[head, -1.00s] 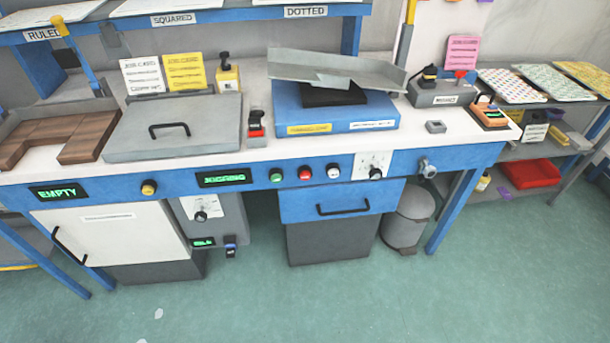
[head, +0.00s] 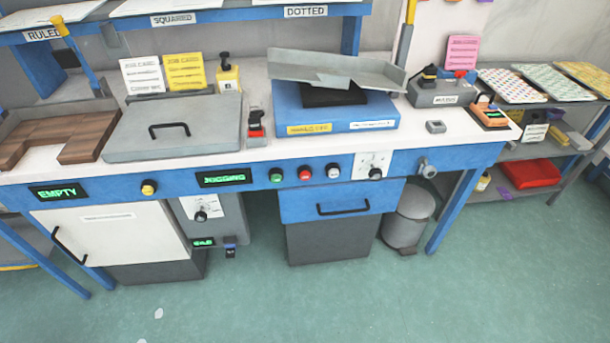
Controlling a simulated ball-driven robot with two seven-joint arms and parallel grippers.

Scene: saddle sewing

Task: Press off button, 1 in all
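A row of round push buttons sits on the blue front rail of the bench: a green button (head: 276,175), a red button (head: 305,173) and a white button (head: 333,171). No readable label marks which one is the off button. A display (head: 223,177) left of the green button shows green text that seems to read "JOGGING". Above the buttons, a blue machine (head: 350,126) with a tilted grey metal tray (head: 335,68) stands on the bench. Neither of my grippers is in view.
A yellow button (head: 149,187) and an "EMPTY" display (head: 58,191) are farther left on the rail. A dial (head: 375,173) and a grey knob (head: 427,168) are to the right. A drawer handle (head: 343,207) projects below the buttons.

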